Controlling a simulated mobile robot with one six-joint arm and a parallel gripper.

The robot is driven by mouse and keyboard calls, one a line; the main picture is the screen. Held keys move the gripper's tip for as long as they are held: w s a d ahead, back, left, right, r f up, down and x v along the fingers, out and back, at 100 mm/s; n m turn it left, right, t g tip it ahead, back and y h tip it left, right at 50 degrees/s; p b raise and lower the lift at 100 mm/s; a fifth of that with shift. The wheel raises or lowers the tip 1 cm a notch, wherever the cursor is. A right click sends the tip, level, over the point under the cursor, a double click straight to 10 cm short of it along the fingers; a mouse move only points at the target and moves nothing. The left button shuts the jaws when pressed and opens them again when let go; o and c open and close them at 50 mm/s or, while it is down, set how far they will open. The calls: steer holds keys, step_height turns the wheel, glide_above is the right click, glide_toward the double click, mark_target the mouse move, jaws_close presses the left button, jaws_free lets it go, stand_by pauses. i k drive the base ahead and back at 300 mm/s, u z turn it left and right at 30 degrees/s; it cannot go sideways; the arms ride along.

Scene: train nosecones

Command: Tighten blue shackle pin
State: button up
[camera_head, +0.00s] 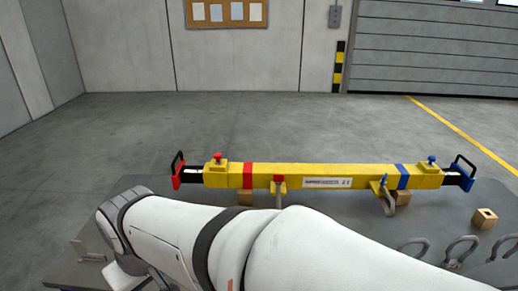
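A yellow beam (330,170) lies across the grey table, with red fittings at its left end and blue fittings at its right end. A small blue pin head (384,180) shows at the yellow lug under the beam, left of the blue band (402,177). A grey shackle (389,206) hangs at this lug. How far the pin is screwed in is too small to tell. My white arm crosses the foreground, left of and in front of the blue pin. My gripper is not visible.
A second shackle (279,199) hangs at the red-marked lug (279,185). Loose grey shackles (461,249) stand on the table (345,207) at the lower right. A wooden block with a hole (484,219) sits nearby.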

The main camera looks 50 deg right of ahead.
mark_target(383, 182)
steer(key=u, duration=0.1)
steer(key=k, duration=1.75)
steer(key=z, duration=1.8)
steer(key=i, duration=1)
steer(key=z, duration=0.05)
